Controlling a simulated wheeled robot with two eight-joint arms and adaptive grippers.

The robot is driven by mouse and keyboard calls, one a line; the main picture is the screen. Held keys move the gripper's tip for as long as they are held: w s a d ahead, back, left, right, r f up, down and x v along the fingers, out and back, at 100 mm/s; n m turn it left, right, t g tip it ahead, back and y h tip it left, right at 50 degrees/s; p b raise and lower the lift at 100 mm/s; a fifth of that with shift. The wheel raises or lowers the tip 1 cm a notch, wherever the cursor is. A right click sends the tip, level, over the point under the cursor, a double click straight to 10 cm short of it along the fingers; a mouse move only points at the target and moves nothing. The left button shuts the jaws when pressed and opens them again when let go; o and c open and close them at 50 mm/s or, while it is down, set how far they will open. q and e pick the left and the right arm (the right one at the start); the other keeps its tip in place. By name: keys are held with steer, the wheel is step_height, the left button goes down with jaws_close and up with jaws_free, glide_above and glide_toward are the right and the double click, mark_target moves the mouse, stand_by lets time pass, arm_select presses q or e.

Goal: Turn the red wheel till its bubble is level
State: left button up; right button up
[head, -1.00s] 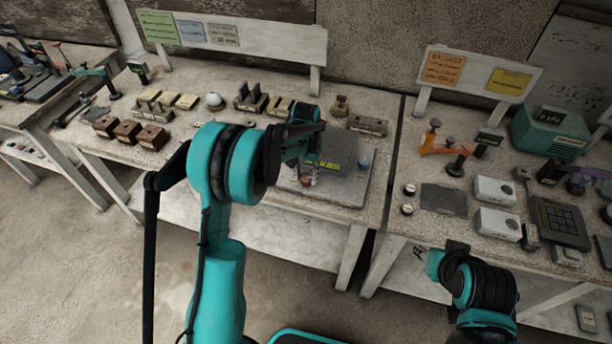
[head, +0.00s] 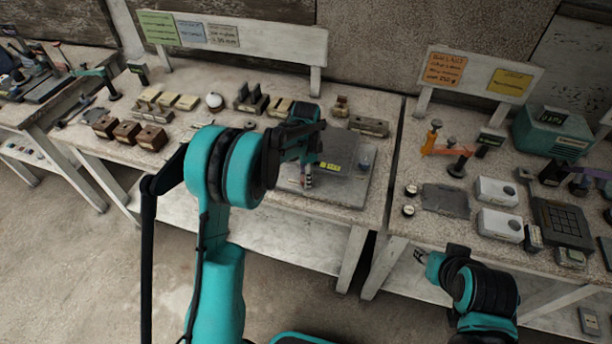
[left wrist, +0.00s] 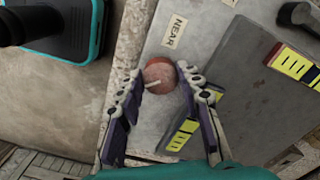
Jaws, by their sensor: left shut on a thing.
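The red wheel (left wrist: 158,76) shows in the left wrist view, with a pale line on its top, on a grey plate (left wrist: 140,125) by a "NEAR" label. My left gripper (left wrist: 159,83) is shut on the wheel, one finger on each side. In the head view my left gripper (head: 308,182) reaches down at the plate's left part, and the wheel is mostly hidden by it. Yellow vials with dark bands (left wrist: 294,64) lie beside the wheel; I cannot tell where a bubble sits. My right gripper (head: 420,257) is low in front of the right table, too small to tell its state.
A raised dark grey block (head: 340,147) stands on the plate right of my left gripper. Brown blocks (head: 151,137), a white sphere (head: 214,101) and a stone block (head: 368,126) stand around on the table. The right table holds several devices.

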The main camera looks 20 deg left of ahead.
arm_select(q)
steer(key=m, duration=0.5)
steer(key=shift+m, duration=0.3)
steer(key=shift+w, duration=0.1)
stand_by(0.4)
steer(key=o, duration=0.9)
steer(key=shift+c, duration=0.2)
steer(key=shift+r, duration=0.15)
steer(key=shift+r, duration=3.9)
